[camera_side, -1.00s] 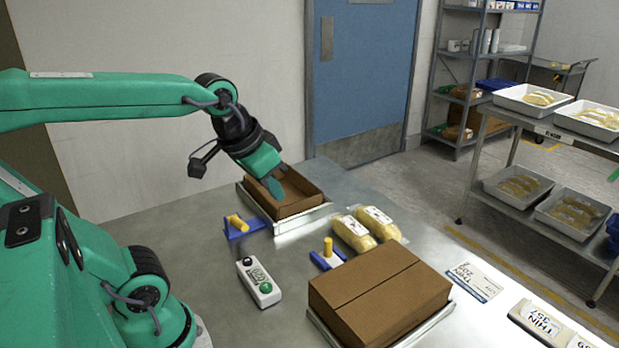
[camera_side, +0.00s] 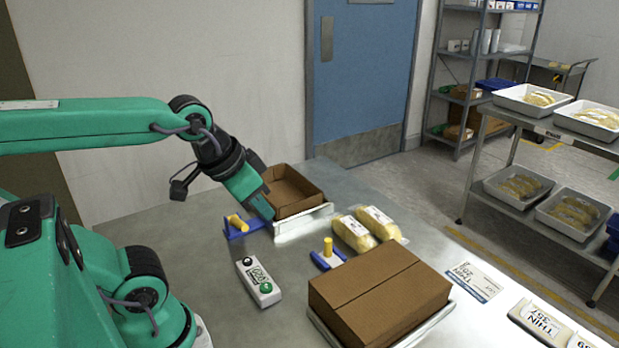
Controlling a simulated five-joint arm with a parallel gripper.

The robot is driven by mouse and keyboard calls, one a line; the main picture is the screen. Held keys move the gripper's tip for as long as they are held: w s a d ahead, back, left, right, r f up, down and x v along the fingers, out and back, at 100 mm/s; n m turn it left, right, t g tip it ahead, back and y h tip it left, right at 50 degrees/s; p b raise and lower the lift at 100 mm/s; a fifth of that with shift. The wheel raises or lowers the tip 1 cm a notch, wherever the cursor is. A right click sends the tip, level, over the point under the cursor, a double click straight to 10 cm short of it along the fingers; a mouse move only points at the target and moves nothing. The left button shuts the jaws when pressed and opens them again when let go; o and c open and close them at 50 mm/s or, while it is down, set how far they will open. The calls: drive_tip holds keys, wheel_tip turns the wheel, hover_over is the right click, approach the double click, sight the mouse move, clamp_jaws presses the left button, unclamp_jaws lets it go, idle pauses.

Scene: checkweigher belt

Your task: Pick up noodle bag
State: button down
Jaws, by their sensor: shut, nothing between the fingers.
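Two clear noodle bags with yellow contents and white labels lie side by side on the metal table, a nearer one (camera_side: 353,235) and a farther one (camera_side: 380,223). My gripper (camera_side: 265,211) is shut and empty. It points down at the left front of the open cardboard box, to the left of both bags and apart from them. The fingertips hide part of the box's left side.
The open brown box (camera_side: 291,211) sits on a metal tray. A closed carton (camera_side: 378,292) stands in front of the bags. Bare table lies left of the button box.

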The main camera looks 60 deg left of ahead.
idle(0.3)
drive_tip(key=c, duration=0.8)
unclamp_jaws()
drive_tip(key=shift+c, duration=0.2)
drive_tip(key=shift+w+r, duration=0.1)
